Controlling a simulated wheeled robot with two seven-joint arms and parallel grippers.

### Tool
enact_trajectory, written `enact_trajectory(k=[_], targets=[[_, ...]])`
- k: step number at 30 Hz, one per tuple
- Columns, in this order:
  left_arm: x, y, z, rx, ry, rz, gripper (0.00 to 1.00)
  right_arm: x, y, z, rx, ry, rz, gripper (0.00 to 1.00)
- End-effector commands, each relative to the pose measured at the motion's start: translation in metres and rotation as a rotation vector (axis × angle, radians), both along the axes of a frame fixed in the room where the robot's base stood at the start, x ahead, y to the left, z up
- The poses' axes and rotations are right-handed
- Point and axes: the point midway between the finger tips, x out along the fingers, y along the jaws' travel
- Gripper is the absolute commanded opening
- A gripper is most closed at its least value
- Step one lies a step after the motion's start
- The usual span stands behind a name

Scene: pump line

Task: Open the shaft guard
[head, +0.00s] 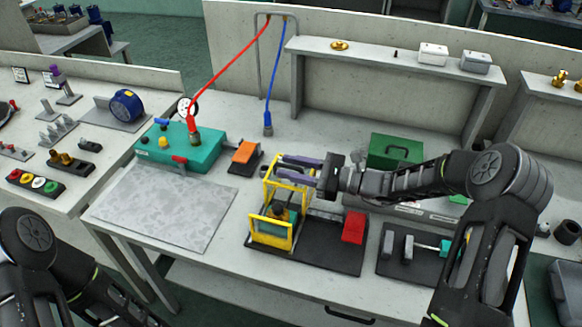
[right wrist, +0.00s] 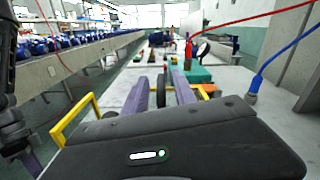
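The shaft guard, a yellow open frame (head: 270,238), stands on a dark base plate (head: 325,258) in the head view. Its upper far part lies behind or beside my gripper's fingers. A dark and teal pump part with a brass-coloured piece shows inside the frame. My right gripper (head: 280,165) reaches in from the right, its two purple fingers apart at the frame's upper far end. I cannot tell whether they touch it. In the right wrist view, a yellow bar (right wrist: 76,120) lies left of the spread fingers (right wrist: 160,95). My left gripper is out of view.
A red block (head: 353,227) sits on the base plate's right side. A teal box (head: 180,147) with red and blue hoses near it stands behind left. A green case (head: 395,150) is behind my right forearm. A bare grey plate (head: 165,212) lies left.

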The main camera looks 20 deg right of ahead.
Motion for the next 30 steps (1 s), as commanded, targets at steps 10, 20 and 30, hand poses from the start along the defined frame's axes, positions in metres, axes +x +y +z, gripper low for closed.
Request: enact_trajectory(k=[10,20,30], targets=[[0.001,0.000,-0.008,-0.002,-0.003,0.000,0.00,-0.015,-0.025,-0.002,-0.002,-0.001,-0.003,0.32],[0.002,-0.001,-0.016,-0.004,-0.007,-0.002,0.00,-0.039,-0.064,-0.001,0.000,-0.001,-0.001,0.32],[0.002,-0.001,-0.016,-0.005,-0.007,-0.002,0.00,-0.041,-0.066,0.000,0.000,0.000,0.000,0.32]])
